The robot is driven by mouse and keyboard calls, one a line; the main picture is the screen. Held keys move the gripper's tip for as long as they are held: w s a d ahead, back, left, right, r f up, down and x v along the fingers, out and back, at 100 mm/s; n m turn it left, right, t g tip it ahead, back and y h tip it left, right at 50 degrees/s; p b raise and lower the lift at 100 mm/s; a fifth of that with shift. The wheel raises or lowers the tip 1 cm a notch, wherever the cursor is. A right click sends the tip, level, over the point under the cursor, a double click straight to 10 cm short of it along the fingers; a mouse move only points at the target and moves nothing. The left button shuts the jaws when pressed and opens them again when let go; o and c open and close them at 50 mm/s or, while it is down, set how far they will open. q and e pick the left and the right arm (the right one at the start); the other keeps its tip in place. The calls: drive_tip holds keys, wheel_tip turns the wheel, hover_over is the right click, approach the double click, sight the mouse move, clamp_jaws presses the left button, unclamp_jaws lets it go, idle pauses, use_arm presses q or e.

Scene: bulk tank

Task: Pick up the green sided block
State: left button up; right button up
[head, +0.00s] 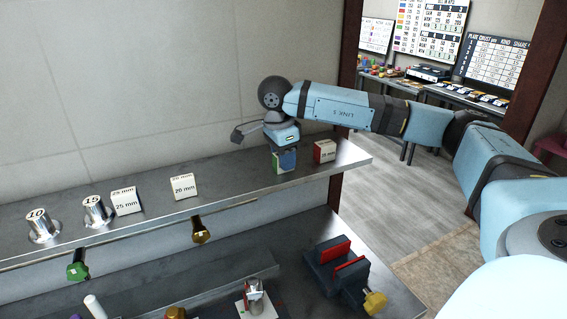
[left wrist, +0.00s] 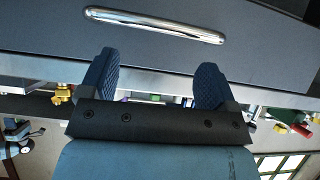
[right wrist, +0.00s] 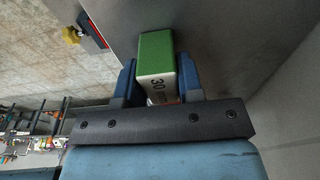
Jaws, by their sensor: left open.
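The green sided block (head: 278,160) is at the right part of the upper shelf; I cannot tell whether it touches the shelf. The right wrist view shows its green side and a white face marked 30 (right wrist: 156,55). My right gripper (head: 285,155) comes down over it from above. In the right wrist view its blue fingers (right wrist: 157,82) lie close against both sides of the block, with no clear gap. My left gripper (left wrist: 156,85) is open and empty, facing a dark front with a chrome handle; it is not visible in the head view.
A red sided block (head: 325,151) stands just right of it on the shelf (head: 235,184). White blocks (head: 184,187) and metal weights (head: 96,212) stand further left. Below is a vise with red jaws (head: 335,250). The wall is close behind the shelf.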

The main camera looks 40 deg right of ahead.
drive_tip(key=c, duration=0.4)
use_arm(q)
drive_tip(key=shift+w+r, duration=0.1)
drive_tip(key=shift+r, duration=0.05)
drive_tip(key=shift+r, duration=0.1)
wheel_tip(320, 180, up, 10)
drive_tip(key=p, duration=1.2)
drive_tip(key=shift+s+a+r+n, duration=0.15)
drive_tip(key=shift+s+a+n, duration=0.15)
drive_tip(key=shift+s+a, duration=0.1)
use_arm(e)
wheel_tip(320, 180, up, 20)
